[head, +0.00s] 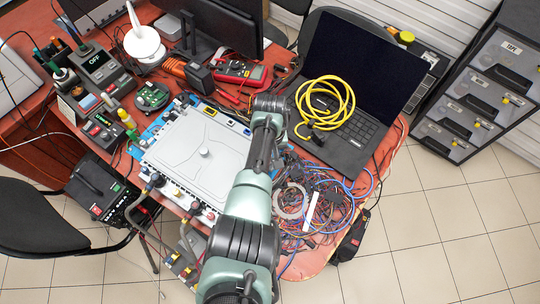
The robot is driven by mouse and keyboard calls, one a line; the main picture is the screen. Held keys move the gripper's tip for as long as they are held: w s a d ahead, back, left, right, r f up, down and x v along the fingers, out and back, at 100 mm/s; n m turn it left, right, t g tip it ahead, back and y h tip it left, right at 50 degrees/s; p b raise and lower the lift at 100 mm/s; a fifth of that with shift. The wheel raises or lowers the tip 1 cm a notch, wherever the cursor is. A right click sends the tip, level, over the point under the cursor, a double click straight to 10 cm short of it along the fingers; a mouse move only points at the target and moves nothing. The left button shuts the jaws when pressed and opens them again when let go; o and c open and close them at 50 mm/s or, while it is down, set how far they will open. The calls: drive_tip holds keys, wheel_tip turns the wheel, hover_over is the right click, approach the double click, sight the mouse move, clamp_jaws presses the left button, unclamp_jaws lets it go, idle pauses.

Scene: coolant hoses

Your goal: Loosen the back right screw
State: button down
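A flat grey metal case (185,150) with a round knob in the middle of its lid lies on the red workbench. Hose fittings (182,196) stand along its front edge. My arm reaches in from the bottom, over the right side of the case. Its dark wrist end (268,103) is above and beyond the case's back right corner. My gripper's fingers cannot be made out, so I cannot tell if they are open or shut. The back right screw cannot be made out at this size; the arm covers part of that side.
An open laptop (365,75) with a coiled yellow cable (325,103) stands right of the arm. Tangled wires (320,200) fill the bench's right front. A red multimeter (240,72) and a monitor (222,25) stand behind. A drawer cabinet (475,90) is far right.

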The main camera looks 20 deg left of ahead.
drive_tip(key=n, duration=0.3)
drive_tip(key=shift+n, duration=2)
drive_tip(key=shift+r, duration=0.1)
drive_tip(key=c, duration=0.7)
unclamp_jaws()
wheel_tip(320, 180, up, 13)
drive_tip(key=shift+f+p, duration=0.1)
drive_tip(key=shift+p, duration=0.25)
